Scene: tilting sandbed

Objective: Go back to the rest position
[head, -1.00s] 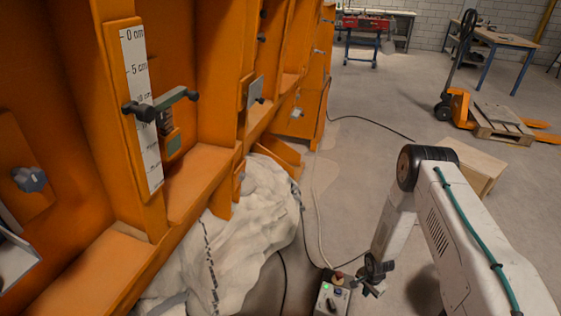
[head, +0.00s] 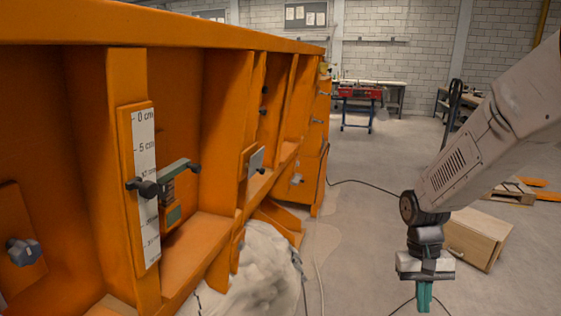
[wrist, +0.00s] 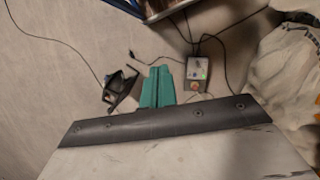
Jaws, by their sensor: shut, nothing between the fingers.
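My gripper (head: 425,296) hangs from my arm at the lower right of the head view, pointing down. Its teal fingers are together, with nothing between them, and they also show in the wrist view (wrist: 158,88). It is over open floor, to the right of the orange sandbed (head: 100,62) and apart from it. The sandbed's side carries a white centimetre scale (head: 145,180), a bar with black knobs (head: 165,180) and a blue-grey knob (head: 25,252) at the far left.
A whitish sack (head: 262,270) lies beneath the sandbed. The wrist view shows a control box (wrist: 197,70) with cables and a black object (wrist: 120,90) on the floor. Open floor lies beyond.

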